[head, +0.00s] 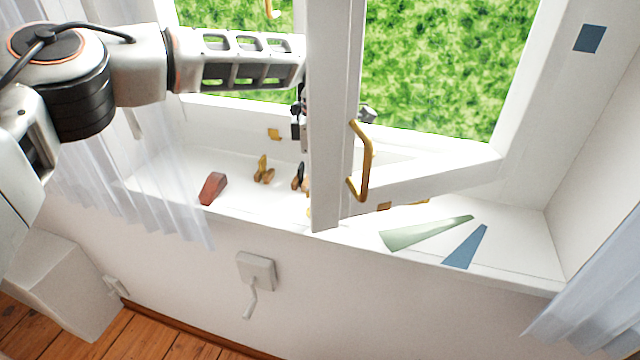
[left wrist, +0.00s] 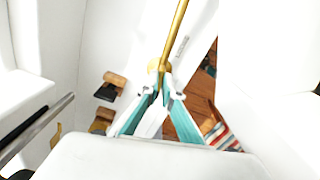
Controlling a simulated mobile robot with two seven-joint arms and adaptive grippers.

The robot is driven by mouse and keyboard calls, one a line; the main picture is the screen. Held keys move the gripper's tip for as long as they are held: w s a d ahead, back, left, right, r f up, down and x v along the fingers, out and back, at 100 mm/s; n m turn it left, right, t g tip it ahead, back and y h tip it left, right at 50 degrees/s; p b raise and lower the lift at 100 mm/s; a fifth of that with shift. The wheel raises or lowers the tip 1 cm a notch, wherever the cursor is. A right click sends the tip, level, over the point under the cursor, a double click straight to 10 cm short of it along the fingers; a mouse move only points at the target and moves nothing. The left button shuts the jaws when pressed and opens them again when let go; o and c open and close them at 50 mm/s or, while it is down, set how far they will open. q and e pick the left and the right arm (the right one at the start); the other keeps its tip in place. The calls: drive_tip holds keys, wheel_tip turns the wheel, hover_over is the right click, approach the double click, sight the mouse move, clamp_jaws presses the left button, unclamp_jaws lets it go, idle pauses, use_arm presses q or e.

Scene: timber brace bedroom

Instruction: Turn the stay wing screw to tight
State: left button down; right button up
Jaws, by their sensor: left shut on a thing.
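In the left wrist view a thin brass stay rod (left wrist: 176,32) runs down to a small brass piece at my fingertips, which looks like the stay wing screw (left wrist: 157,67). My left gripper (left wrist: 160,76), with teal-lined fingers, is shut on this piece; the fingertips partly cover it, so its turn angle cannot be read. In the head view my left arm reaches in from the left, and its gripper is mostly hidden behind the white window sash (head: 330,110). The wing screw cannot be made out there. My right gripper is not in view.
The sash stands open above the white sill, with a brass handle (head: 367,160). On the sill are a red wedge (head: 213,188), small wood-and-brass pieces (head: 263,172), a green wedge (head: 425,233) and a blue wedge (head: 466,248). Curtains hang both sides; a crank box (head: 257,270) sits below.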

use_arm(q)
drive_tip(key=shift+m, duration=0.3)
drive_tip(key=c, duration=2.2)
unclamp_jaws()
drive_tip(key=shift+c, duration=0.2)
drive_tip(key=shift+r, duration=0.1)
wheel_tip(320, 180, up, 12)
